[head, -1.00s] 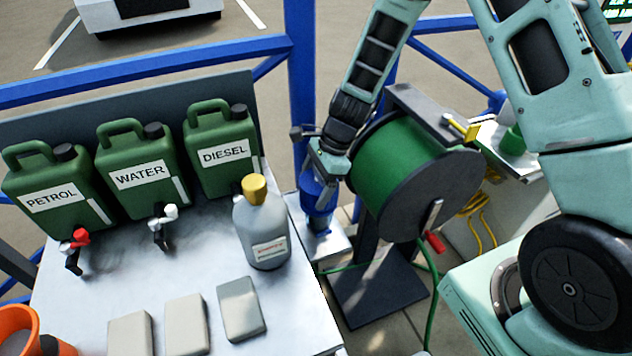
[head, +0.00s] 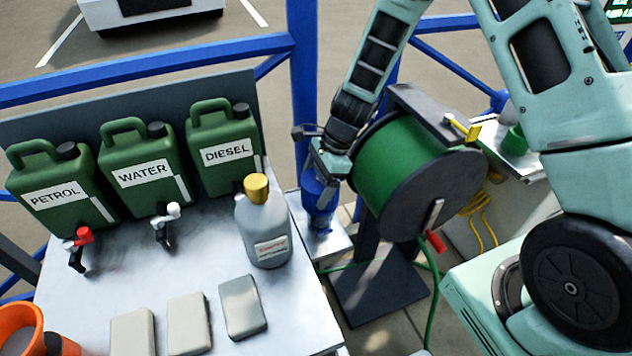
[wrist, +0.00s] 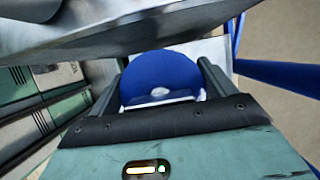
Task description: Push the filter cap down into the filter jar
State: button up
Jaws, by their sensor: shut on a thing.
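The blue filter jar (head: 320,196) stands upright on a pale metal plate, right of the bench and beside the hose reel. My gripper (head: 322,168) is over its top, pointing down. In the wrist view, a round blue part with a pale spot, which looks like the filter cap (wrist: 158,72), sits between the two dark fingers of my gripper (wrist: 160,88), which are shut on it. In the head view my gripper hides the cap, so I cannot tell how deep it sits in the jar.
The green hose reel (head: 400,165) stands close on the right of my gripper. A blue rail post (head: 303,90) rises just behind the jar. A grey bottle with a yellow cap (head: 262,230) stands at the bench's right edge, and green jerrycans (head: 222,150) are behind it.

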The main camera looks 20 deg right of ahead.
jog(key=shift+f+b, duration=0.4)
jog(key=shift+f, duration=0.15)
jog(key=o, duration=0.8)
jog(key=shift+p+v, duration=4.6)
jog(key=shift+v, duration=1)
jog(key=shift+a, duration=0.1)
